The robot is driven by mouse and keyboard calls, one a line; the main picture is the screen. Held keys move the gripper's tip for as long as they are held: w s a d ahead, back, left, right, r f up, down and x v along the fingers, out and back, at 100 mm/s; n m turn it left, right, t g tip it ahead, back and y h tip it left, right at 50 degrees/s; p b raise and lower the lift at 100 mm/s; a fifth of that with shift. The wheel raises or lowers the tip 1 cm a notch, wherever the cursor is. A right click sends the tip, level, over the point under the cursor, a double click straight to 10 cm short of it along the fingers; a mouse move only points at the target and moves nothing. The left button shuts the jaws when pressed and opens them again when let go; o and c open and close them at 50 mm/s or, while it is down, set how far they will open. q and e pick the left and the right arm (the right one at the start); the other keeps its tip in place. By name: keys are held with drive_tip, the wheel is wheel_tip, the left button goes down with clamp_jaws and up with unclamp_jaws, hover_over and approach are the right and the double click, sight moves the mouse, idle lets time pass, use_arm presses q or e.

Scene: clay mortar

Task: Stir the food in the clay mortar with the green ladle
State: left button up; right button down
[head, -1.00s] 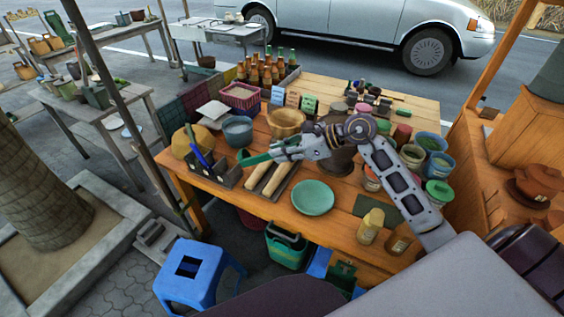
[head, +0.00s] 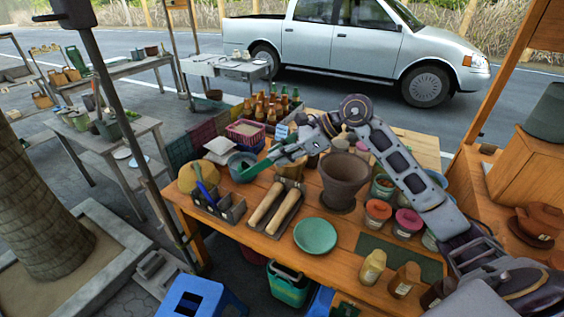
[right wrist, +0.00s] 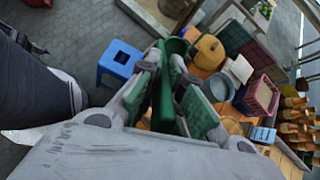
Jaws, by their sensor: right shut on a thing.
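The brown clay mortar (head: 343,178) stands upright on the wooden table, right of the middle. The food inside it cannot be made out. My right gripper (head: 282,155) is shut on the green ladle (head: 256,168), above the table and to the left of the mortar. The ladle points left and down, away from the mortar, toward a grey-blue bucket. In the right wrist view the ladle (right wrist: 167,105) lies between the fingers of the right gripper (right wrist: 170,85). My left gripper is not in view.
A tray with wooden rolling pins (head: 271,208) and a green plate (head: 315,236) lie in front. A grey-blue bucket (head: 238,172), a pink basket (head: 245,131) and several bottles (head: 268,108) stand left and behind. Lidded jars (head: 378,210) stand close right of the mortar.

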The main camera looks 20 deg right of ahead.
drive_tip(key=shift+w+d+r+n+g+h+p, duration=1.2)
drive_tip(key=shift+d+r+p, duration=1.15)
drive_tip(key=shift+r, duration=1.95)
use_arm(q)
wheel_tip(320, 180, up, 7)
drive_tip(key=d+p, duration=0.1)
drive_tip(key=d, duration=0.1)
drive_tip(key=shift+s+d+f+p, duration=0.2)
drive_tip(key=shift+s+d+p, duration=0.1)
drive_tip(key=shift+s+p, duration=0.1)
use_arm(e)
drive_tip(key=s+d+f+m+h, duration=0.2)
drive_tip(key=d+f, duration=0.3)
drive_tip(key=d, duration=0.3)
drive_tip(key=s+d+f+m+h, duration=0.2)
drive_tip(key=s+d+f+h, duration=0.2)
drive_tip(key=d, duration=0.4)
drive_tip(key=shift+s+f+g, duration=0.4)
drive_tip(key=shift+s+f, duration=0.2)
drive_tip(key=shift+h, duration=0.7)
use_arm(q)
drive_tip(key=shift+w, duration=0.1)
